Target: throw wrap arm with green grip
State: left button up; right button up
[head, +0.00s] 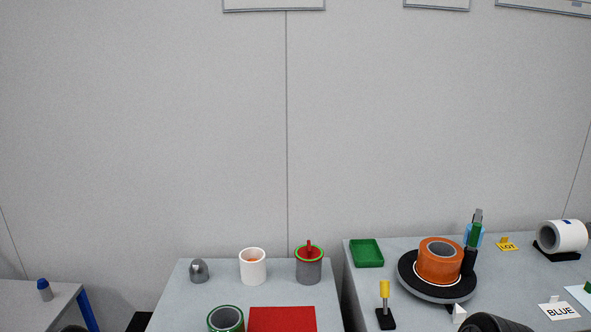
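The wrap arm (468,262) is a dark upright piece at the right side of a black turntable (407,277). Its green grip (474,236) has a grey tip above it and a light blue piece behind it. An orange roll (440,262) stands on the turntable, close beside the arm. Neither of my grippers shows. A dark rounded part, likely of my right arm, is at the bottom edge in front of the turntable.
A yellow-handled lever (384,290) on a black base stands front left of the turntable. A green tray (366,253), LOT sign (507,245), BLUE card (560,310) and white roll (562,236) share that table. The middle table holds a white cup (253,267) and red mat (282,320).

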aim_at(475, 231)
jog(key=l+u, duration=0.1)
jog(key=l, duration=0.35)
jog(key=k+l+u, duration=0.15)
jog(key=l, duration=0.25)
jog(key=k+l+u, duration=0.1)
jog(key=l, duration=0.35)
jog(key=k+l+u, duration=0.15)
jog(key=l, duration=0.3)
jog(key=l+u, duration=0.1)
jog(key=l, duration=0.3)
jog(key=k, duration=0.05)
